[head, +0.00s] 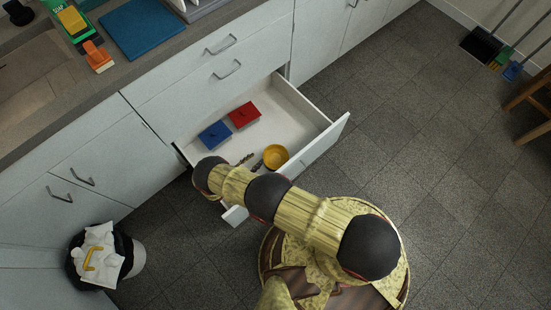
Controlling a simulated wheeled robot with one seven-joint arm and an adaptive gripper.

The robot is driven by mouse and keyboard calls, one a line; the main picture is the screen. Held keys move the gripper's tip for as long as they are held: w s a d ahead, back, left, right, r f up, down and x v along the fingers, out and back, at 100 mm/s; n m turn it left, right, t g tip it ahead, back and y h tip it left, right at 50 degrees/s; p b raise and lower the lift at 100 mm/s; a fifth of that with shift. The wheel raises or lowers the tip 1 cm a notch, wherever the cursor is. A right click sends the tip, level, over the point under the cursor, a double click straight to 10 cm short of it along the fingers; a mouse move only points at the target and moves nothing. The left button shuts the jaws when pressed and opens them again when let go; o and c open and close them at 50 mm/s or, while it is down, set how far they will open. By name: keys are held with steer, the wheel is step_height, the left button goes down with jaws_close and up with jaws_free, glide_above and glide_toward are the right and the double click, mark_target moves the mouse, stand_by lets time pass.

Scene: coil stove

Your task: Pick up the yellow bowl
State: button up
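The yellow bowl (276,156) stands upright in the open drawer (306,127), near its front panel. It looks empty. My gripper (252,162) shows only as small dark parts just left of the bowl, largely hidden behind my arm. A small gap seems to lie between these parts and the bowl, but I cannot tell whether they touch. I cannot make out whether the fingers are open or shut.
A blue box (214,135) and a red box (243,115) lie in the drawer behind the bowl. The drawer's right part is clear. A filled trash bin (98,256) stands at lower left. The counter holds a blue mat (142,34) and an orange item (97,56).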

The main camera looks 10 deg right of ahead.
steer(key=b, duration=0.2)
glide_toward(270, 148)
steer(key=x, duration=0.3)
steer(key=shift+s+d+r, duration=0.1)
steer(key=shift+d, duration=0.15)
steer(key=b+x, duration=0.2)
steer(key=x, duration=0.2)
steer(key=shift+a+f, duration=0.1)
steer(key=shift+f, duration=0.15)
steer(key=shift+w+d, duration=0.25)
steer(key=shift+w, duration=0.2)
steer(key=shift+c, duration=0.8)
steer(key=c, duration=0.8)
